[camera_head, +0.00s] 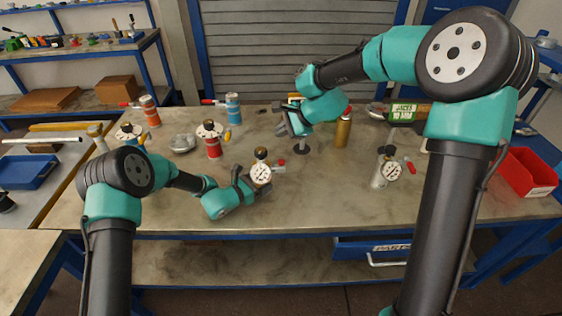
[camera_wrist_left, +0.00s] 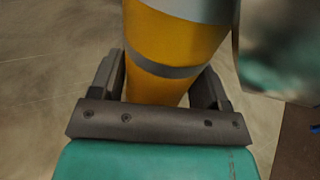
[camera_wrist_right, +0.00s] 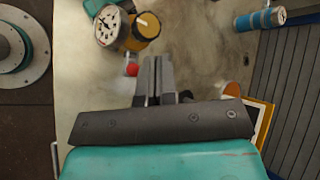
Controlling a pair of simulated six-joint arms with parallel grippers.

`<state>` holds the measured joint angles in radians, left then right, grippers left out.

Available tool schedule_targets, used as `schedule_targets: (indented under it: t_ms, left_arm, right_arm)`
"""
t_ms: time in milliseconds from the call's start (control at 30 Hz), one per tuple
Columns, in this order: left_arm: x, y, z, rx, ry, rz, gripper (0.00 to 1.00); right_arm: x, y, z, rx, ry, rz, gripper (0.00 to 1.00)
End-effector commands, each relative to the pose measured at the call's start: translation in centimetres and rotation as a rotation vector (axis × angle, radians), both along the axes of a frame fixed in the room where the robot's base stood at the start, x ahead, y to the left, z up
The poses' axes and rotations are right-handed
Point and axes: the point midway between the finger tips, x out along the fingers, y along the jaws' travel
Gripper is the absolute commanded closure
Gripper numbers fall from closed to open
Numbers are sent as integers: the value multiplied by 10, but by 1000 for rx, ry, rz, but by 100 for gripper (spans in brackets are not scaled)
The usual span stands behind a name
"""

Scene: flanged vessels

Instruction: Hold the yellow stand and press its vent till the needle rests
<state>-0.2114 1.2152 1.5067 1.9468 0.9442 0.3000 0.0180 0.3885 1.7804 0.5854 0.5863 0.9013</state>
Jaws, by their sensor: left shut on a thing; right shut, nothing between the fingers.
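The yellow stand (camera_wrist_left: 175,55) fills the upper part of the left wrist view, with a grey band around it. My left gripper (camera_head: 264,187) is shut around its body, one finger on each side. In the head view the stand's dark top and white gauge (camera_head: 261,173) show above my gripper, over the table's front part. The right wrist view shows the stand's yellow top (camera_wrist_right: 147,27), its gauge (camera_wrist_right: 107,26) and a red vent knob (camera_wrist_right: 131,69). My right gripper (camera_wrist_right: 156,62) is shut and empty, close beside the red knob, apparently apart from it. The needle reading is too small to tell.
A gold cylinder (camera_head: 342,131) stands right of my right gripper. A silver vessel with a gauge (camera_head: 381,175) stands farther right. A red vessel (camera_head: 213,147), a silver dish (camera_head: 183,143) and a blue vessel (camera_head: 233,108) stand to the left and back. A red bin (camera_head: 528,173) sits at the right edge.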

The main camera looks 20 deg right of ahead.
Motion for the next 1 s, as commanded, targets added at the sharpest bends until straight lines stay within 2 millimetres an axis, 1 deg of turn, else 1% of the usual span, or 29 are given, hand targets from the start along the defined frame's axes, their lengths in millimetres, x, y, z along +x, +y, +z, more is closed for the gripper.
schedule_targets:
  t_ms: [167,267,700,900,1000]
  left_arm:
    - [0,0,0,0,0,0,49]
    - [0,0,0,0,0,0,49]
    - [0,0,0,0,0,0,49]
    - [0,0,0,0,0,0,49]
    - [0,0,0,0,0,0,49]
  right_arm:
    - [0,0,-10,0,3,0,100]
    - [0,0,-19,1,4,-2,100]
    - [0,0,-70,1,4,-1,100]
    - [0,0,-84,1,2,-1,100]
    - [0,0,-87,0,1,-1,100]
